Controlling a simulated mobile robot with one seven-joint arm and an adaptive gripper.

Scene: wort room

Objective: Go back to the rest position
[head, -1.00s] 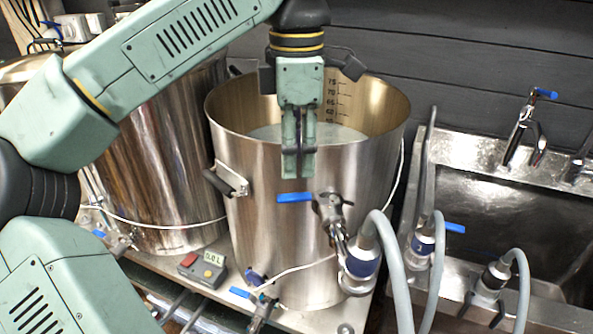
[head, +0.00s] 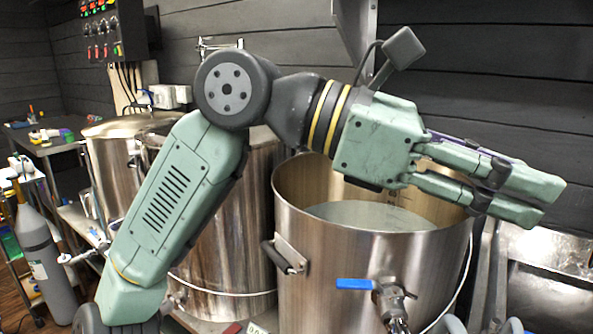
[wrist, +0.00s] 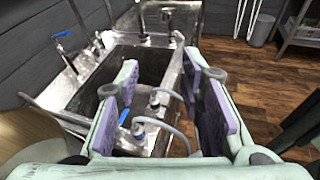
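My green arm reaches up and across the head view. My gripper (head: 551,203) is above the right rim of the open steel kettle (head: 340,262) in the picture and points right, tilted slightly down. Its two fingers are apart. The wrist view shows my gripper (wrist: 161,78) open, with purple pads facing each other and nothing between them. Pale liquid (head: 372,215) shows in the kettle, and a blue-handled valve (head: 388,297) is on its front.
A second steel kettle (head: 226,225) stands behind my arm. A steel sink (wrist: 88,67) with hoses lies beyond my fingers in the wrist view. A grey gas cylinder (head: 41,262) stands at the left. Wooden floor (wrist: 248,72) is open at the right of the wrist view.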

